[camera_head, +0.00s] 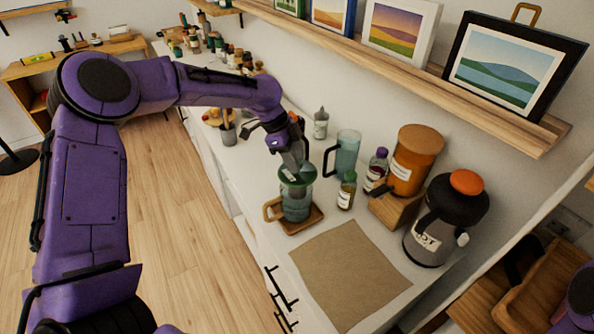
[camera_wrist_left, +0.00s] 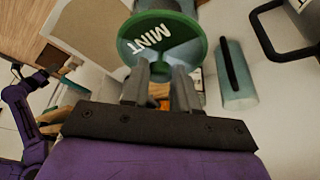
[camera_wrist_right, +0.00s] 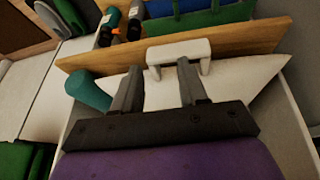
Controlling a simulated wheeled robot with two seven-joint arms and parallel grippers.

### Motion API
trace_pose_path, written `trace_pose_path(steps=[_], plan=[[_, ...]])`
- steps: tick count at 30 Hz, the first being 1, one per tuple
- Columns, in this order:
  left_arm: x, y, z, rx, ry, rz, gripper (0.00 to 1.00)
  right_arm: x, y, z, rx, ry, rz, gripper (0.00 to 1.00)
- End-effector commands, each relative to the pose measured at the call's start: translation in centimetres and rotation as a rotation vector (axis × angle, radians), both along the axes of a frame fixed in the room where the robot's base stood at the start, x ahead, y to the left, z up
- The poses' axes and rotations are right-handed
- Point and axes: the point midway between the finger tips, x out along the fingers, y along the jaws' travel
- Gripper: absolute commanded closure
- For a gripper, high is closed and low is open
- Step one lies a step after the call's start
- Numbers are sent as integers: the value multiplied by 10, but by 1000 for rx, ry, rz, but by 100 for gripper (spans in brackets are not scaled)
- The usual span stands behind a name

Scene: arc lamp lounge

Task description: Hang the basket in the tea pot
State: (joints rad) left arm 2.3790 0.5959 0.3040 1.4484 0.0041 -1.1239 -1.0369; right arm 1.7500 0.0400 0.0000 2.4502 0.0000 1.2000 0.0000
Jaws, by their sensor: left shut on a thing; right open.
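The tea pot (camera_head: 296,208) is greenish glass with a wooden handle at its left. It stands upright on a wooden trivet (camera_head: 301,222) on the white counter. The basket (camera_head: 298,177) has a green rim and sits at the pot's mouth; its green MINT face fills the top of the left wrist view (camera_wrist_left: 163,40). My left gripper (camera_head: 293,163) points down from above and is shut on the basket; its fingers (camera_wrist_left: 160,78) meet the rim. Whether the rim rests on the pot is hidden. My right gripper (camera_wrist_right: 155,75) is open, away from the pot.
A teal glass pitcher (camera_head: 345,154), a green-capped bottle (camera_head: 346,190), a purple-capped bottle (camera_head: 377,168), an orange canister (camera_head: 413,160) and a grey flask (camera_head: 445,222) stand close on the right. A tan mat (camera_head: 350,275) lies clear in front. A picture shelf (camera_head: 400,62) overhangs the back.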

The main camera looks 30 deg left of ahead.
Motion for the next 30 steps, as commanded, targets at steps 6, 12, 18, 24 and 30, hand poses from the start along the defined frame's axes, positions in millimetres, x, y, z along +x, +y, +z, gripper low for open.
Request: trace_pose_path(steps=[6, 12, 18, 24, 30], plan=[[0, 0, -35, 0, 4, 1, 100, 0, 0, 12, 0, 0, 0, 57], [1, 0, -47, -1, -2, 1, 100, 0, 0, 12, 0, 0, 0, 57], [1, 0, -50, -1, -1, 0, 100, 0, 0, 11, 0, 0, 0, 57], [1, 0, -56, 0, -1, -1, 100, 0, 0, 8, 0, 0, 0, 57], [1, 0, -57, 0, -1, -1, 46, 0, 0, 8, 0, 0, 0, 57]])
